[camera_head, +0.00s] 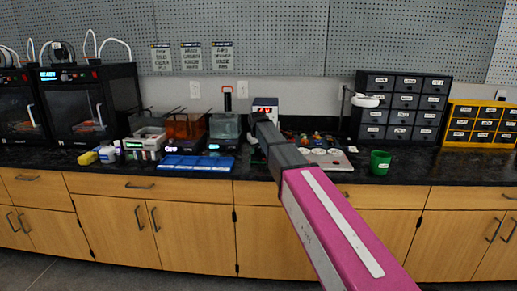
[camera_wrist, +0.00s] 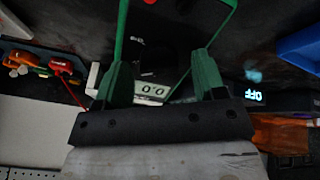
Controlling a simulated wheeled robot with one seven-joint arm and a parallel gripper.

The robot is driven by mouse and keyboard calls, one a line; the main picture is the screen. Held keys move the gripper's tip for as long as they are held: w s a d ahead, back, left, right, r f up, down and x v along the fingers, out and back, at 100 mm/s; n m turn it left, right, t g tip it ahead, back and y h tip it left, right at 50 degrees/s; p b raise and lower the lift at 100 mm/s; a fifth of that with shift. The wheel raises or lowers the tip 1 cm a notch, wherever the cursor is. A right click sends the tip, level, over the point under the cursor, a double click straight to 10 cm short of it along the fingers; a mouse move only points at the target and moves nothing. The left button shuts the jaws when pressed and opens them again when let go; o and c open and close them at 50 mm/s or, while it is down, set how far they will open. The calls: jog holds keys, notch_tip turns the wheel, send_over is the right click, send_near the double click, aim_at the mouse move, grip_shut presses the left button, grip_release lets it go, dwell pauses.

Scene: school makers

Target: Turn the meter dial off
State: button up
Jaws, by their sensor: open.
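The meter (camera_head: 265,102) stands at the back of the black counter, behind the end of my arm in the head view. Its white face shows at the top; its lower part is hidden by my arm. In the wrist view its light display panel (camera_wrist: 152,90) shows between my fingers, reading something like 0.0. I cannot make out the dial clearly; the area there is dark. My gripper (camera_wrist: 163,72) has its two green fingers apart, with nothing held between them, in front of the meter.
Left of my arm are a blue tray (camera_head: 197,167), an orange-covered machine (camera_head: 184,127) and two black 3D printers. Red and orange tools show in the wrist view.

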jog(key=c, duration=0.9)
jog(key=shift+n, duration=0.3)
jog(key=n, duration=0.5)
jog(key=shift+s+a, duration=0.1)
jog(key=n, duration=0.6)
jog(key=shift+s, duration=0.1)
jog(key=shift+n, duration=0.3)
jog(key=o, duration=0.9)
